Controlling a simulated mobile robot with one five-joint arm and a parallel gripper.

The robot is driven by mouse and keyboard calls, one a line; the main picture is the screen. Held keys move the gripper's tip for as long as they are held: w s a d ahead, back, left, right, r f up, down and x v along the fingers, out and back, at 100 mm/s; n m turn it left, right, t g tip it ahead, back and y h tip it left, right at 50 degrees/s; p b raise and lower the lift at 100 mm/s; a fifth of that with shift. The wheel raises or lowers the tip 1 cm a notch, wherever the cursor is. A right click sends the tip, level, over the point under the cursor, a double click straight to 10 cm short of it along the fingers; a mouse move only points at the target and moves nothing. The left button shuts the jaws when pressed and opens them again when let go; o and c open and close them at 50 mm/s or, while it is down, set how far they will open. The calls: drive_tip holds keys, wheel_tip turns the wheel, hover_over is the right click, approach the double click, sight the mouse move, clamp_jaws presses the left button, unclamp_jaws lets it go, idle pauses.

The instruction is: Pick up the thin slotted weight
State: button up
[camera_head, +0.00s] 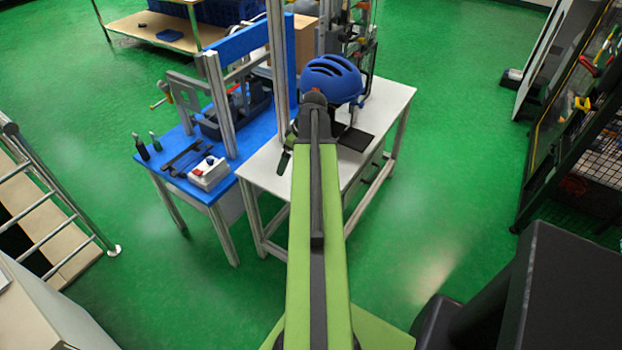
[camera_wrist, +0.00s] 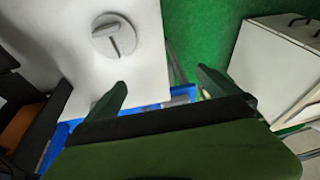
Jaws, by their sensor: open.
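The slotted weight (camera_wrist: 115,36) is a flat, light grey disc with a dark narrow slot. It lies on the white tabletop (camera_wrist: 70,45), in the upper left of the wrist view. My gripper (camera_wrist: 164,80) is open, with its two dark green fingers spread apart and nothing between them. The weight is beyond the fingertips and to the left, closest to the left finger, and apart from it. In the head view my arm covers much of the white table (camera_head: 262,172), and I cannot make out the weight there.
A blue helmet (camera_head: 332,78) stands on the white table, with a dark flat plate (camera_head: 356,139) near it. A blue-topped bench (camera_head: 160,160) with a frame and a white switch box (camera_head: 208,173) adjoins on the left. Green floor (camera_head: 420,215) is open to the right.

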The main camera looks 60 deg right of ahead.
drive_tip(key=s+d+t, duration=0.1)
drive_tip(key=s+d, duration=0.8)
drive_tip(key=s, duration=0.1)
drive_tip(key=shift+h, duration=0.4)
drive_tip(key=b+x, duration=1.1)
drive_tip(key=shift+w+d+f, duration=0.1)
drive_tip(key=shift+w+f, duration=0.15)
drive_tip(key=shift+f, duration=0.05)
drive_tip(key=shift+w, duration=0.15)
drive_tip(key=shift+r, duration=0.1)
drive_tip(key=b+x, duration=0.5)
drive_tip(key=shift+f, duration=0.25)
drive_tip(key=shift+r, duration=0.2)
drive_tip(key=shift+c, duration=0.3)
drive_tip(key=c, duration=1.7)
